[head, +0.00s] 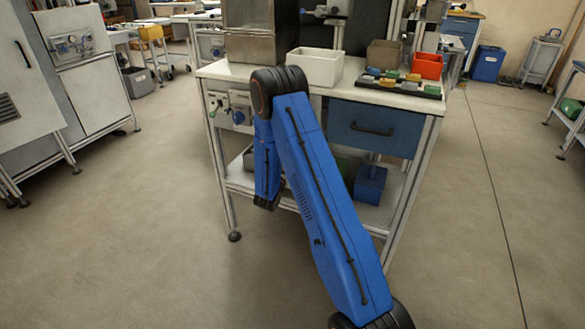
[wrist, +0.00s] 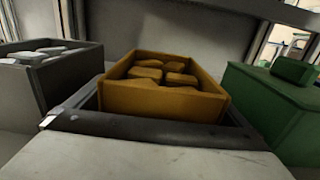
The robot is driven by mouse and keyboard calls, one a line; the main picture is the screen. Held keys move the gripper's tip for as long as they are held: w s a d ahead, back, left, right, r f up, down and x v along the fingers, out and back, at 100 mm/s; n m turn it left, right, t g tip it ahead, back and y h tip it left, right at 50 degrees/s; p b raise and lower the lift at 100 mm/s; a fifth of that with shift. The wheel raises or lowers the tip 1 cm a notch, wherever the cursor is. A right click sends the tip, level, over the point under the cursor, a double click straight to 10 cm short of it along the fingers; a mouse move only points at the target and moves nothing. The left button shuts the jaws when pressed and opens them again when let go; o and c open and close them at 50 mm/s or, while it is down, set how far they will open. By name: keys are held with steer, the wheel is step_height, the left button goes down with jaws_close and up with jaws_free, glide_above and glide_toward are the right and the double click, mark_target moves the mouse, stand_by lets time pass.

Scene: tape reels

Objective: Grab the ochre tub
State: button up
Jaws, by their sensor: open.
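The ochre tub (wrist: 165,97) is an open-topped box with several rounded ochre pieces in it. It stands upright in the middle of the wrist view, just ahead of my gripper (wrist: 167,112). The dark jaws are open, one to the left and one to the right of the tub's near part. I cannot tell whether either jaw touches it. In the head view my blue arm reaches down to the lower shelf of the workbench and hides the tub and the jaws.
In the wrist view a grey tub (wrist: 75,72) with pale pieces stands close on the left, and a green lidded box (wrist: 270,105) close on the right. A blue box (head: 370,184) stands on the lower shelf, below the blue drawer (head: 375,128) and worktop (head: 222,70).

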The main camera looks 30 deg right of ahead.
steer(key=c, duration=1.2)
steer(key=shift+r, duration=0.1)
